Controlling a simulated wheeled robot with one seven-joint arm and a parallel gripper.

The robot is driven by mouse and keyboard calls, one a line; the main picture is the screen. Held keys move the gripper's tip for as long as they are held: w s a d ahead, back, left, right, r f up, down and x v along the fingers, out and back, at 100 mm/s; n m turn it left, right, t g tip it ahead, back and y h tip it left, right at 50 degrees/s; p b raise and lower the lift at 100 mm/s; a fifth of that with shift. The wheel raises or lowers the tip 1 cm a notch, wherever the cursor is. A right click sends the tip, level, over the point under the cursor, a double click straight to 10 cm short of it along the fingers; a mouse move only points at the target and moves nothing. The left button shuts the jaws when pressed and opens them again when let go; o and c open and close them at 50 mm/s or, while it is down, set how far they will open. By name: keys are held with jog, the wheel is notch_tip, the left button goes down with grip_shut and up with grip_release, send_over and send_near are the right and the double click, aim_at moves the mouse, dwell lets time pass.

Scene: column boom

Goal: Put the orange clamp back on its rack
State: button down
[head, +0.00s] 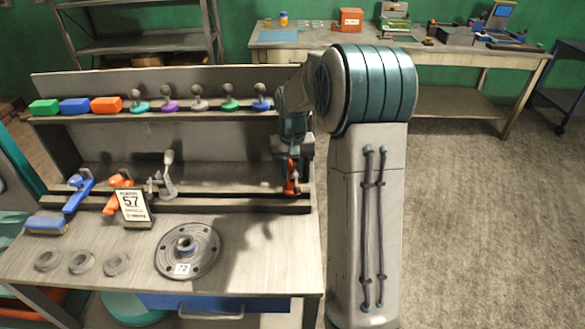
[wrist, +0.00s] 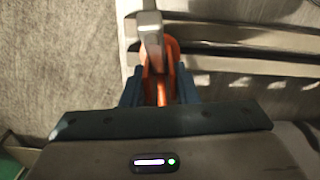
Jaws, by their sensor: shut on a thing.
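My gripper (head: 291,158) is at the right end of the workbench's back shelf unit. It is shut on an orange clamp (head: 292,178), which hangs upright in front of the lower rail (head: 235,200). In the wrist view the orange clamp (wrist: 161,84) with its grey bar (wrist: 150,30) sits between the two blue fingers of my gripper (wrist: 160,92). I cannot tell whether the clamp touches the rail. Another orange clamp (head: 117,187), a blue clamp (head: 77,192) and a grey clamp (head: 167,180) stand along the rail at left and middle.
A round flange (head: 188,250), several grey rings (head: 82,262) and a brush (head: 46,225) lie on the bench. Coloured blocks (head: 75,105) and knobs (head: 198,98) line the upper shelf. Bench space right of the flange is clear.

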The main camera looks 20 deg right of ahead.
jog(key=shift+f+b, duration=0.85)
jog(key=shift+f, duration=0.35)
jog(key=c, duration=1.4)
grip_release()
jog(key=shift+r, duration=0.1)
jog(key=shift+r+p, duration=2.75)
jog(key=shift+r, duration=0.95)
jog(key=o, duration=0.6)
jog(key=shift+c, duration=0.2)
